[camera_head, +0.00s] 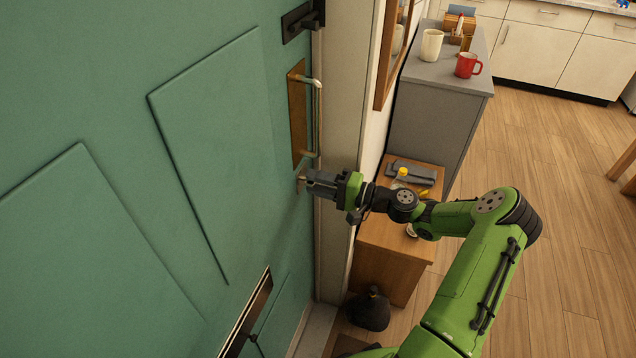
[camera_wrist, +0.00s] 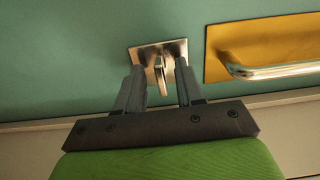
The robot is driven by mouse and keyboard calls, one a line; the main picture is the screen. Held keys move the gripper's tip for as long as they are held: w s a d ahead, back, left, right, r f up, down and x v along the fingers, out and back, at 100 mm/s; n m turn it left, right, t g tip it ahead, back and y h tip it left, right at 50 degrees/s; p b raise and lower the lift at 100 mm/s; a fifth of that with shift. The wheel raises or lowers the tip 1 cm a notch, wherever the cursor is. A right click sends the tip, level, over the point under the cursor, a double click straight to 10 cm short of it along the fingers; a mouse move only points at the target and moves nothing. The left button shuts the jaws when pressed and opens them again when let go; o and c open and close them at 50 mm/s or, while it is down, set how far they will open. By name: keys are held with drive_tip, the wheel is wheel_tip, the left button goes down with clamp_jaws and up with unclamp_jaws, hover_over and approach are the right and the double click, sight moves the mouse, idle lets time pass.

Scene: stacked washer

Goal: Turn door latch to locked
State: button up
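The green door (camera_head: 60,70) fills the left of the head view. A small metal latch (camera_wrist: 158,55) with a square plate and a thumb-turn is on the door in the wrist view; in the head view the latch (camera_head: 300,180) is partly hidden by my gripper. My gripper (camera_wrist: 160,78) is at the latch, with its two fingers apart on either side of the thumb-turn. A gap shows between the turn and the fingers, so they do not look closed on it. My gripper (camera_head: 310,182) also shows in the head view, below the door handle.
A pull handle on a brass plate (camera_head: 298,115) is just above the latch, with a dark bolt (camera_head: 302,20) higher up. A wooden cabinet (camera_head: 392,255) and a grey cabinet (camera_head: 440,100) stand right of the door frame. A black bag (camera_head: 368,312) lies on the floor.

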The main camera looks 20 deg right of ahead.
drive_tip(key=p+v, duration=0.2)
drive_tip(key=v, duration=1.3)
drive_tip(key=shift+s+d, duration=0.3)
drive_tip(key=shift+a+r, duration=0.1)
drive_tip(key=s+a+r+n+g+h+p, duration=0.1)
drive_tip(key=a+r+n+g+h+p, duration=0.15)
drive_tip(key=a+r+g, duration=0.4)
drive_tip(key=s+a+r+n+g+h+p, duration=0.15)
drive_tip(key=a+n+g+h, duration=0.25)
drive_tip(key=a, duration=0.6)
drive_tip(key=s+a+r+n+t+h+p, duration=0.1)
drive_tip(key=s+a+r+h+p, duration=0.1)
drive_tip(key=s+r, duration=0.5)
drive_tip(key=s+a+r+n+t+h+p, duration=0.1)
drive_tip(key=s+r+h, duration=0.3)
drive_tip(key=s+r, duration=0.4)
drive_tip(key=shift+s+a+r+t+p, duration=0.15)
drive_tip(key=shift+s+a+t+p, duration=0.5)
drive_tip(key=shift+s+p, duration=0.2)
